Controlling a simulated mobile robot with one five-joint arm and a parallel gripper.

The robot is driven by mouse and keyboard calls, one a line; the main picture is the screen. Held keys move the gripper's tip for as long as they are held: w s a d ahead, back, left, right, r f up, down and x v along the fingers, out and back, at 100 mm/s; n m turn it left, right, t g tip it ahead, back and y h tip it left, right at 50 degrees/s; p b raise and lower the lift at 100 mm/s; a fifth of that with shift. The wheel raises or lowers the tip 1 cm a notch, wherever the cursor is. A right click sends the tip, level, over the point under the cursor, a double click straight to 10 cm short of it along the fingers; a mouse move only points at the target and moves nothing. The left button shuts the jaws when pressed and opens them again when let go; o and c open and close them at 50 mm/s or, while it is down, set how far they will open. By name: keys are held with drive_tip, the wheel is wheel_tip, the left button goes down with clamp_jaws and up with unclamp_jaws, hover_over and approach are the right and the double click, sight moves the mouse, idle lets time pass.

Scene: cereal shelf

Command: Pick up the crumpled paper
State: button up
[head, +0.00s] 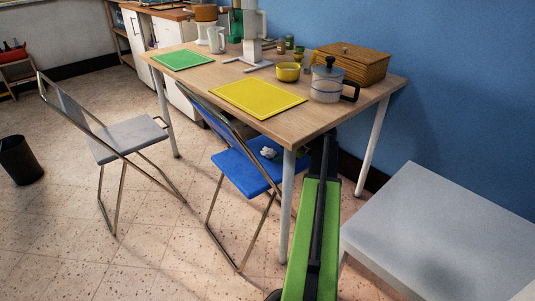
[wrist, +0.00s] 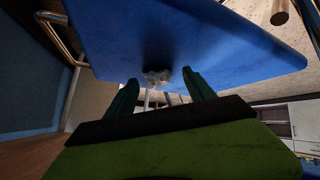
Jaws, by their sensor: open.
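The crumpled paper (head: 268,153) is a small white wad on the seat of the blue folding chair (head: 240,172), partly under the table edge. In the wrist view the paper (wrist: 157,77) shows grey-white against the blue seat (wrist: 225,40), in a dark shadow. My gripper (wrist: 159,79) is open, with one dark green finger on each side of the paper in the picture. I cannot tell whether the fingers touch it. In the head view the gripper is mostly hidden behind the table leg.
The wooden table (head: 200,85) holds a yellow mat (head: 258,98), a pot (head: 326,83) and a wooden box (head: 350,64). Its white front leg (head: 286,205) stands close to my arm. A grey chair (head: 130,135) is at left and a grey table (head: 440,235) at right.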

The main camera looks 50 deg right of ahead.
sight(271, 152)
drive_tip(key=shift+w+a, duration=0.15)
drive_tip(key=shift+w, duration=1.25)
drive_tip(key=b+x, duration=0.2)
drive_tip(key=x, duration=0.1)
drive_tip(key=shift+r, duration=0.2)
drive_tip(key=shift+a+f, duration=0.1)
drive_tip(key=shift+a, duration=0.05)
drive_tip(key=c, duration=1.2)
